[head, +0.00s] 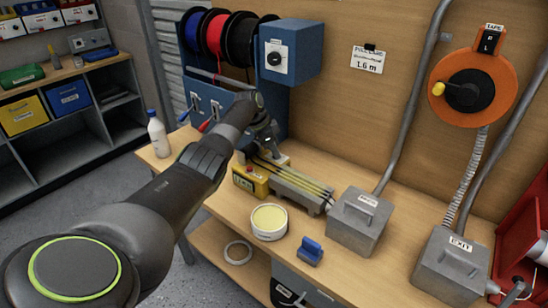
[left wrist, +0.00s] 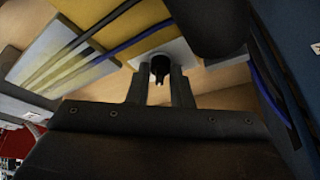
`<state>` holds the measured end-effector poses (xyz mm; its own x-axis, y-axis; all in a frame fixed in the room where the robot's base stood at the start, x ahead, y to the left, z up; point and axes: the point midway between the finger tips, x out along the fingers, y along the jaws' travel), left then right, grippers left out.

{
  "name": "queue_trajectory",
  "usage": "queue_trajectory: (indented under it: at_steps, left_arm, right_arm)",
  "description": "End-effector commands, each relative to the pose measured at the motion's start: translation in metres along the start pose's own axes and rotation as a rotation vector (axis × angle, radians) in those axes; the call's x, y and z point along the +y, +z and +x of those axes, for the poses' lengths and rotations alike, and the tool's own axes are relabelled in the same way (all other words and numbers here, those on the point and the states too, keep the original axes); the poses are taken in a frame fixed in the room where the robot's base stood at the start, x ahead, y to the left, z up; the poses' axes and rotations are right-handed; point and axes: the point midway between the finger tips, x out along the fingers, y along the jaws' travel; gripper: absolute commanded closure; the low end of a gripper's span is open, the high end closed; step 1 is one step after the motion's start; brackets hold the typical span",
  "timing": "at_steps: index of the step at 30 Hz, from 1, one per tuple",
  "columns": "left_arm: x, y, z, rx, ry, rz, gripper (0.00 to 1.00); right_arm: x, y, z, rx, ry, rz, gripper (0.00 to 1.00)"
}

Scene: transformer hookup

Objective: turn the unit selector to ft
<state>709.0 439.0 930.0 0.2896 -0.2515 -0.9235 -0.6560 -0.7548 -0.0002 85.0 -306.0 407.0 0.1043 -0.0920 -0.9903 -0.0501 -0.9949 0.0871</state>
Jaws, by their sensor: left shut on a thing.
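A black knob (left wrist: 160,66), which appears to be the unit selector, sits on a pale plate (left wrist: 183,55) on a yellow surface in the left wrist view. My left gripper (left wrist: 160,88) is shut on it, one finger on each side. In the head view my left gripper (head: 266,140) reaches down at the back of the yellow machine (head: 250,180) on the bench. There my arm and gripper hide the knob. The selector's markings and the way it points cannot be read. My right gripper is in neither view.
Dark and blue cables (head: 295,178) run along the machine close to the gripper. Cable reels (head: 214,32) and a blue box (head: 290,52) stand behind. A round tin (head: 269,221), a blue block (head: 310,250) and a grey box (head: 358,220) are in front. A white bottle (head: 158,134) stands left.

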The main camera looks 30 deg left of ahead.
Motion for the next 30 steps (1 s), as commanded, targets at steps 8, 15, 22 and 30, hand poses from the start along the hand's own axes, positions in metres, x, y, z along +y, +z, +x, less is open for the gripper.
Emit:
queue_trajectory:
  at_steps: [8,15,22,30]
  left_arm:
    - [-0.0008,-0.0001,0.0003,0.001,0.025,0.063,1.0]
    - [-0.0008,-0.0005,-0.0008,0.001,0.028,0.072,1.0]
    - [-0.0008,-0.0005,-0.0008,0.0,0.028,0.071,0.78]
    - [-0.0006,-0.0002,-0.0004,0.0,0.029,0.071,0.59]
  right_arm:
    - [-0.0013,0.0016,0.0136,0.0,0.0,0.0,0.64]
    - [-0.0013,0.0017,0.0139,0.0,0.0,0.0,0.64]
    - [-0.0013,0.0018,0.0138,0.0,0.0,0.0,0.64]
    - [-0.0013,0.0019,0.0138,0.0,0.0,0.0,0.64]
